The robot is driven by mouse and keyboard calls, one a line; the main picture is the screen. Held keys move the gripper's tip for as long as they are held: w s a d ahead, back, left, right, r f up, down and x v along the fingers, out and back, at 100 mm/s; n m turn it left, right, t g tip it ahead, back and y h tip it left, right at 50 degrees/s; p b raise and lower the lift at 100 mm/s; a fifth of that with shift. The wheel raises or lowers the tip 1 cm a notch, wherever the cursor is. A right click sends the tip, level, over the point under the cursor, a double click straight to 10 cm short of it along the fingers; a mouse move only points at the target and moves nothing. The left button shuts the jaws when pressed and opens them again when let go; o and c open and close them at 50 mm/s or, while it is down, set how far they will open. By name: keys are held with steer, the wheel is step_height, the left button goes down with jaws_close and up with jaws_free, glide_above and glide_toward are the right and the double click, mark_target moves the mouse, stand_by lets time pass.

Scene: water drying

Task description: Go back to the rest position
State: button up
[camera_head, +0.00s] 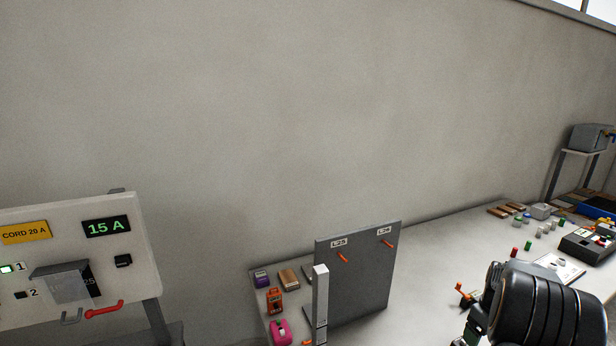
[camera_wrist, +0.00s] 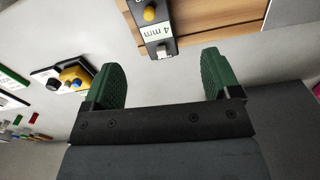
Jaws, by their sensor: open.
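My gripper (camera_wrist: 162,78) shows in the wrist view as two green pads set wide apart, with only pale bench surface between them. It is open and empty. In the head view my dark arm is at the lower right, over the bench (camera_head: 440,262), with a bit of green at its lower left edge. The fingertips cannot be made out there.
A grey upright board (camera_head: 355,285) with orange pegs stands on the bench. A panel (camera_head: 140,230) reading 15 A is at the left. Small coloured items and a dark box (camera_head: 588,246) crowd the bench's right end. The wall above is clear.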

steer(key=shift+s+a+f+m, duration=0.3)
steer(key=shift+s+m, duration=0.1)
steer(key=shift+m, duration=0.1)
steer(key=s+a+r+t, duration=0.1)
steer(key=s+a+r, duration=0.2)
steer(key=a, duration=0.8)
steer(key=s+a+r+t, duration=0.1)
steer(key=s+a+r, duration=0.3)
steer(key=a, duration=0.7)
steer(key=s+a+r+m+t, duration=0.1)
steer(key=s+a+r, duration=0.3)
steer(key=a, duration=0.7)
steer(key=shift+a+r+t, duration=0.2)
steer(key=shift+r+t, duration=0.1)
steer(key=shift+r, duration=0.55)
steer(key=shift+c, duration=0.4)
